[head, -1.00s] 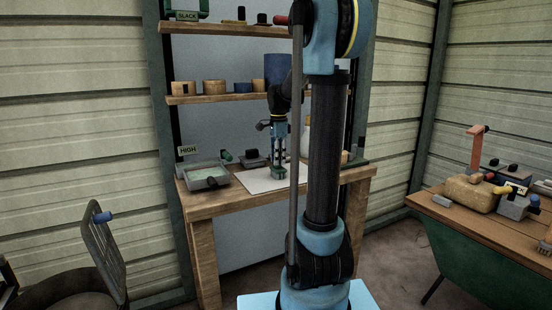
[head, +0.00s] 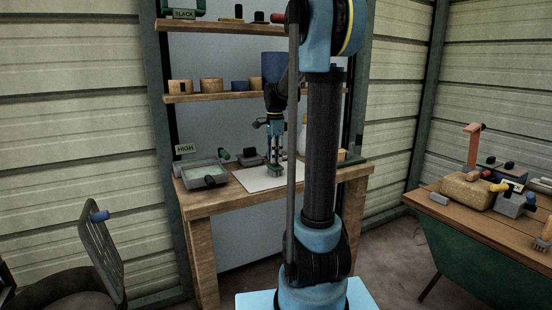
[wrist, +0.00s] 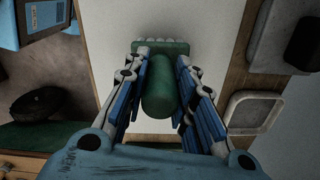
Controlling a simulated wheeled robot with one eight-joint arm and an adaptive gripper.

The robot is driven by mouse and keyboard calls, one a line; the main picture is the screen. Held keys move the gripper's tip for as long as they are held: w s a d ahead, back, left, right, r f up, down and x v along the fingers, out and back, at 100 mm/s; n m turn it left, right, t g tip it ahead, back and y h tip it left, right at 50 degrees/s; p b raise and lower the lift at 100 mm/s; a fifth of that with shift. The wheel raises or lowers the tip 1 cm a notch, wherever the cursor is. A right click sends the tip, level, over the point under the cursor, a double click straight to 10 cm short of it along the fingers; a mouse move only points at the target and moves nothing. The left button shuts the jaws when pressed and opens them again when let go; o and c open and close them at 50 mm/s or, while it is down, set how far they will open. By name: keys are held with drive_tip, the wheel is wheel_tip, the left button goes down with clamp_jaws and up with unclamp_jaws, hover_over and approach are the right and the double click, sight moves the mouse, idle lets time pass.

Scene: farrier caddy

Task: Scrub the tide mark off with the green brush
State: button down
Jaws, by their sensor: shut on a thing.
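My gripper (head: 275,154) is over the white sheet on the wooden bench in the head view. It is shut on the green brush (wrist: 159,85), whose rounded handle lies between the blue fingers in the wrist view. The brush's green block with pale bristle tips shows at the far end. In the head view the brush (head: 275,170) is low at the white sheet (head: 250,180); I cannot tell whether the bristles touch it. No tide mark can be made out on the sheet in either view.
A grey tray (head: 186,174) with pale green contents and a dark-handled tool stands left of the sheet, near a HIGH sign (head: 186,149). Shelves with blocks rise behind. A second table (head: 470,213) with several tools stands at right.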

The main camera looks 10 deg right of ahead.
drive_tip(key=shift+w+a+r, duration=0.1)
drive_tip(key=shift+w+a, duration=0.05)
drive_tip(key=shift+w, duration=0.4)
drive_tip(key=shift+w+a, duration=0.15)
drive_tip(key=shift+w, duration=0.35)
drive_tip(key=shift+s, duration=0.15)
drive_tip(key=shift+s+d, duration=0.3)
drive_tip(key=shift+s, duration=0.65)
drive_tip(key=shift+s+d, duration=0.3)
drive_tip(key=shift+s, duration=0.6)
drive_tip(key=shift+r, duration=0.65)
drive_tip(key=shift+w, duration=0.1)
drive_tip(key=shift+r, duration=2.4)
